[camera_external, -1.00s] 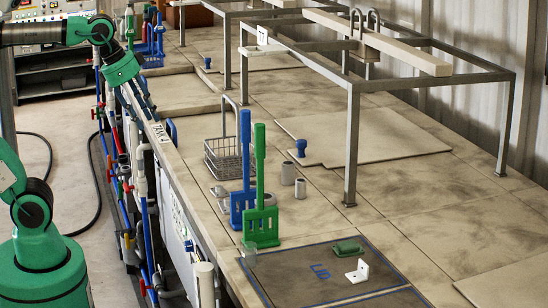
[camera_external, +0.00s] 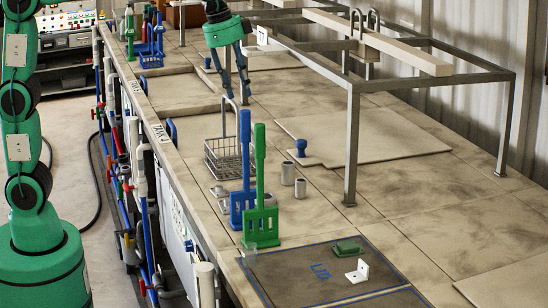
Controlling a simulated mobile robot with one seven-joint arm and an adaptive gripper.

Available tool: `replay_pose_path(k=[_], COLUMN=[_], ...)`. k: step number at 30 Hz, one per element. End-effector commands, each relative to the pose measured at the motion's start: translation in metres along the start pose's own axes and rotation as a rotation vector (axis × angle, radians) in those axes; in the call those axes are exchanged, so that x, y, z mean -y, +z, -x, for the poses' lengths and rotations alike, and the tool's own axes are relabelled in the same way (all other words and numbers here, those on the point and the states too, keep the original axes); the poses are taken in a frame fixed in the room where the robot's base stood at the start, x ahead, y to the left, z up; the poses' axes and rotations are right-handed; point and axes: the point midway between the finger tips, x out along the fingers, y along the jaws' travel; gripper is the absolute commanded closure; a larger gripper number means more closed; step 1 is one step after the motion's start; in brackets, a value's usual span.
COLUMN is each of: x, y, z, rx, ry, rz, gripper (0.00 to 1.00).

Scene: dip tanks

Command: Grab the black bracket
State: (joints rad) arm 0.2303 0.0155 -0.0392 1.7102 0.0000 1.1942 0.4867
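I cannot make out a black bracket in the external view. A white L-shaped bracket (camera_external: 357,272) stands on the dark, blue-edged mat (camera_external: 290,285) at the front. My gripper (camera_external: 236,92) points down over the worktop, behind the wire basket (camera_external: 222,160) and far from the mat. Its two dark fingers look apart, with nothing seen between them. The basket's inside is too small to read.
A green block (camera_external: 348,247) lies on the mat near the white bracket. Blue (camera_external: 243,180) and green (camera_external: 260,200) long-handled racks stand left of two grey cylinders (camera_external: 287,174). A metal frame (camera_external: 353,140) with a beam (camera_external: 385,42) rises at the right.

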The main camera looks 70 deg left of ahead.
Motion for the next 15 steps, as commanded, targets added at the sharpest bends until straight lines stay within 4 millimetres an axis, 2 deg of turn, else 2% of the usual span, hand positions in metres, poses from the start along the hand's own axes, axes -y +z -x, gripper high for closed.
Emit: replay_pose_path(k=[1,3,15], x=[0.001,0.002,-0.004], y=[-0.016,-0.034,-0.138], z=[-0.003,-0.007,-0.048], rx=[0.009,0.018,0.065], ry=[0.007,0.016,0.066], rz=[-0.024,-0.061,-0.272], gripper=[0.67,0.67,0.67])
